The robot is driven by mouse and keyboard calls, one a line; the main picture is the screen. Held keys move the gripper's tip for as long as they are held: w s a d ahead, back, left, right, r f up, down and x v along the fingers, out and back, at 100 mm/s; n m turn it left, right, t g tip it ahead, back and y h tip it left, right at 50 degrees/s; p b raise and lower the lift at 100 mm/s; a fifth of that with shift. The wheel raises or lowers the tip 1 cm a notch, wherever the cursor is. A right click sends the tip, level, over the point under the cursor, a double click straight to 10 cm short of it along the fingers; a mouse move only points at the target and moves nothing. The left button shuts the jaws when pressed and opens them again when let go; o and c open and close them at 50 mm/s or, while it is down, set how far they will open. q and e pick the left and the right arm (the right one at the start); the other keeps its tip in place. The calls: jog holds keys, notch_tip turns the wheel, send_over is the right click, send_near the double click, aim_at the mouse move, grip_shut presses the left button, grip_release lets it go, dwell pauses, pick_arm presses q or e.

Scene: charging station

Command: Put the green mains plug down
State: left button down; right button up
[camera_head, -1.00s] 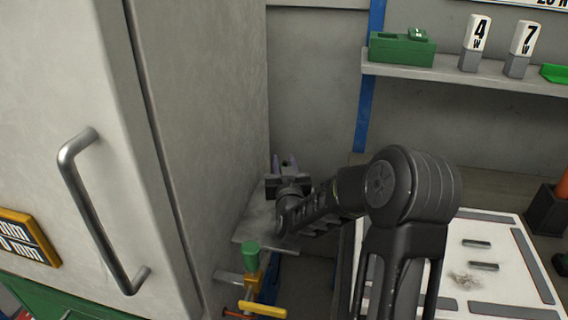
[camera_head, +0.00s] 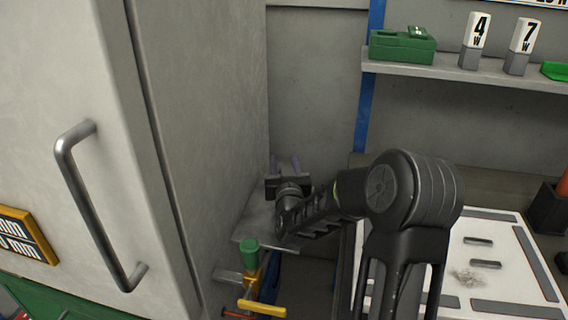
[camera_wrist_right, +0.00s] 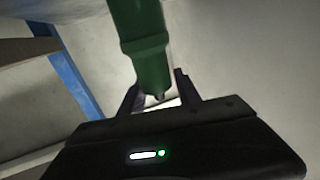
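My right gripper (camera_head: 284,165) is at the back of the niche beside the grey cabinet, above a small grey ledge (camera_head: 256,224). Its two fingers stand apart, with nothing visible between them in the head view. The right wrist view shows a green body with a wider collar, which looks like the green mains plug (camera_wrist_right: 146,50). Its narrow dark end is at the gap between the fingers of my right gripper (camera_wrist_right: 160,88). A pale strip shows beside it, and I see no clear grip on it. My left gripper is not in view.
The grey cabinet (camera_head: 215,110) with a metal handle (camera_head: 92,215) stands close on the left. A shelf (camera_head: 470,75) with a green box (camera_head: 402,48) and a white-topped table (camera_head: 510,265) are on the right.

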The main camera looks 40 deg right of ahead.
jog(key=shift+o, duration=1)
jog(key=shift+s+f+y, duration=0.1)
jog(key=shift+f+y, duration=0.2)
jog(key=shift+f, duration=0.45)
jog(key=shift+r+p, duration=0.45)
jog(key=shift+p, duration=0.15)
jog(key=shift+r+p, duration=0.35)
jog(key=shift+p, duration=0.2)
jog(key=b+v, duration=0.1)
jog(key=v, duration=0.7)
jog(key=shift+a, duration=0.1)
jog(key=b+v, duration=0.2)
jog(key=b, duration=0.3)
jog(key=shift+s+a+f, duration=0.1)
jog(key=shift+s+f, duration=0.05)
jog(key=shift+f, duration=0.1)
jog(key=shift+s+a+r+b, duration=0.15)
jog(key=shift+s+a+b, duration=0.2)
jog(key=shift+b, duration=0.3)
jog(key=shift+s+r, duration=0.15)
